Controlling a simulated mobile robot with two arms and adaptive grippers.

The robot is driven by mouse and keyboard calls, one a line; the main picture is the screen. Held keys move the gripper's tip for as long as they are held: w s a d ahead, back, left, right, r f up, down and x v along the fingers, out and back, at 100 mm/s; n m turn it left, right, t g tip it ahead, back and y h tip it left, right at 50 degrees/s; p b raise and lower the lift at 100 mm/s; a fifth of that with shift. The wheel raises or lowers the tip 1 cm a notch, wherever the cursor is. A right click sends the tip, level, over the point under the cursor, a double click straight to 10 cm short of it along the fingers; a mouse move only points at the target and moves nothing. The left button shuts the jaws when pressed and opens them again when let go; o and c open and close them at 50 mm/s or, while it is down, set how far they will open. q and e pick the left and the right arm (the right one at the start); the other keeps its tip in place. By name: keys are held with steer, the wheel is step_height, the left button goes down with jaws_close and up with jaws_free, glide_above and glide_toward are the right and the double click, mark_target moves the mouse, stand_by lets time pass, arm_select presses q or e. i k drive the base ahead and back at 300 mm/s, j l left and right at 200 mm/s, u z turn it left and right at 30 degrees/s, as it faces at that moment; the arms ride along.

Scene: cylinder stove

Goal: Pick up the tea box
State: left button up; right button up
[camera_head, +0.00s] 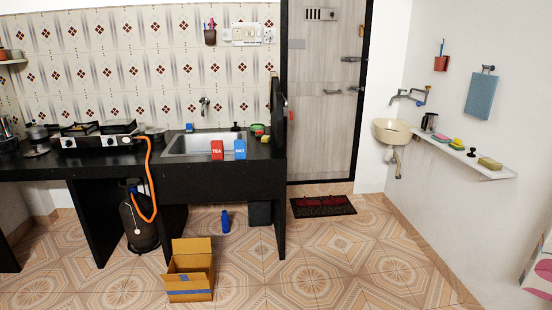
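The tea box (217,150) is a small red box with white "TEA" lettering. It stands upright on the front edge of the black counter, in front of the sink. A similar blue box (240,149) with white lettering stands just to its right, with a small gap between them. Neither of my grippers shows in the head view, so the tea box is untouched by anything of mine in sight.
The black counter (225,178) holds a sink (190,144) and a gas stove (100,135). An open cardboard box (190,275) lies on the floor before it. A gas cylinder (138,218) with an orange hose stands beneath. The tiled floor right of the cardboard box is free.

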mark_target(216, 146)
steer(key=i, duration=1.95)
